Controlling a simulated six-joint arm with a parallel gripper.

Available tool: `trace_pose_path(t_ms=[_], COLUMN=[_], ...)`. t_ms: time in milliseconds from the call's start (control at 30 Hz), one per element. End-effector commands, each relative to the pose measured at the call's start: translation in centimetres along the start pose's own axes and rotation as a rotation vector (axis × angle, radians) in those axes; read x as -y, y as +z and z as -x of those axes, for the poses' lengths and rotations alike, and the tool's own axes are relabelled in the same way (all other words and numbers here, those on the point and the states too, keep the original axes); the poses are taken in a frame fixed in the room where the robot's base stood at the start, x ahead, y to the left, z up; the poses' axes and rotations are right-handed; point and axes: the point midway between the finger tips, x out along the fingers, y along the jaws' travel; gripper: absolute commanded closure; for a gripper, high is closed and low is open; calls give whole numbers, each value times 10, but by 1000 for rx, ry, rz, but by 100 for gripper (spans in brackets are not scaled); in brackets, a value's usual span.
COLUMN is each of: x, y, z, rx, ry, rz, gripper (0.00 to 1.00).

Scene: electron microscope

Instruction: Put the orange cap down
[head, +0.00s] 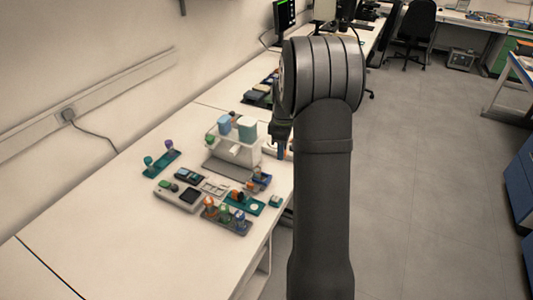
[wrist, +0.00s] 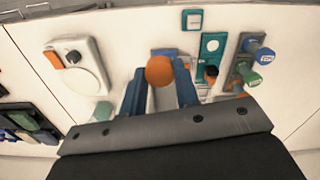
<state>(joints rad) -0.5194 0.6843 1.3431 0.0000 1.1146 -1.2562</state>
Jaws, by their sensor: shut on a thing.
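The orange cap (wrist: 159,71) is a round orange piece held between the two blue fingers of my gripper (wrist: 160,74) in the wrist view. My gripper is shut on it, and the cap appears to be above the white bench. In the head view my gripper (head: 281,147) hangs beside the white stand, near the bench's right edge, partly behind my arm. I cannot make out the held cap there.
A teal tray (head: 235,203) with a white disc and a vial rack (head: 225,216) stand at the bench front. A small teal box (head: 275,201) is beside the tray. The white stand (head: 235,152) carries containers. Bare bench (head: 130,225) lies front left.

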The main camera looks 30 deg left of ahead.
Motion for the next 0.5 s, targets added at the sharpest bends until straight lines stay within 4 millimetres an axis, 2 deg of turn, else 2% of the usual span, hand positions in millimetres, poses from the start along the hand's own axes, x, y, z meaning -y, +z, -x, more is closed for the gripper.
trace_pose_path(t_ms=[100,233,500], x=[1,7,42], y=[15,11,-60], z=[10,8,-24], rx=[-1,0,1], ry=[2,-1,-3], rz=[-1,50,381], gripper=[92,92,92])
